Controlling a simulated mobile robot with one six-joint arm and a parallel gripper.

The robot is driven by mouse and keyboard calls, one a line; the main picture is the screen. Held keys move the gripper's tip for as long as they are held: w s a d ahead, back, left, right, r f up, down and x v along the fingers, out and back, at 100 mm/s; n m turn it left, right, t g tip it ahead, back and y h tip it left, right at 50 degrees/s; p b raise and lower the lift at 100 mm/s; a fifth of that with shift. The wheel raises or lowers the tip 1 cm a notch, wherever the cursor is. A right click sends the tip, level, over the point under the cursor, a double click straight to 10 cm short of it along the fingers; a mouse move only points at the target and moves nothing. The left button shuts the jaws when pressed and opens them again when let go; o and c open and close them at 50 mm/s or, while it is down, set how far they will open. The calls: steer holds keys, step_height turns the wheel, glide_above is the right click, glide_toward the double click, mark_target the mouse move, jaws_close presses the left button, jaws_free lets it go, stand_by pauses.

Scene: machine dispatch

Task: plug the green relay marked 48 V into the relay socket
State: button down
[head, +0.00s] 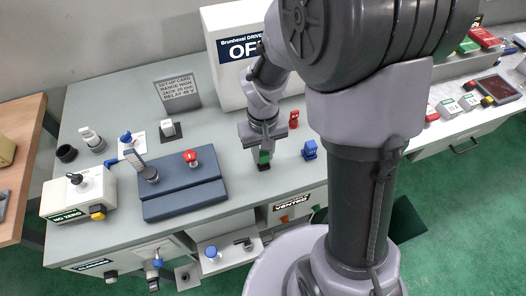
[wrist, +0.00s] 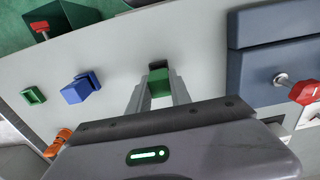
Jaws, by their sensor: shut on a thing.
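My gripper (head: 263,148) points down over the grey bench and is shut on a green relay (head: 264,157). In the wrist view the green relay (wrist: 160,82) sits between my two fingers. Its marking cannot be read. A dark part shows under it in the head view; I cannot tell whether it is the relay's base or something on the bench. A blue block (head: 310,149) stands to the right of my gripper. A small green square frame (wrist: 33,95) lies beyond the blue block in the wrist view; I cannot tell whether it is the relay socket.
A dark blue console (head: 185,190) with a red knob (head: 190,157) stands to the left. A red part (head: 294,118) stands behind the blue block. A white cabinet (head: 235,80) stands at the back.

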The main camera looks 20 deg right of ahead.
steer(key=shift+f+b, duration=0.55)
steer(key=shift+f, duration=0.25)
steer(key=c, duration=1.1)
jaws_free()
steer(key=o, duration=0.4)
steer(key=shift+r, duration=0.2)
steer(key=shift+r+p, duration=2.55)
steer(key=shift+r, duration=0.3)
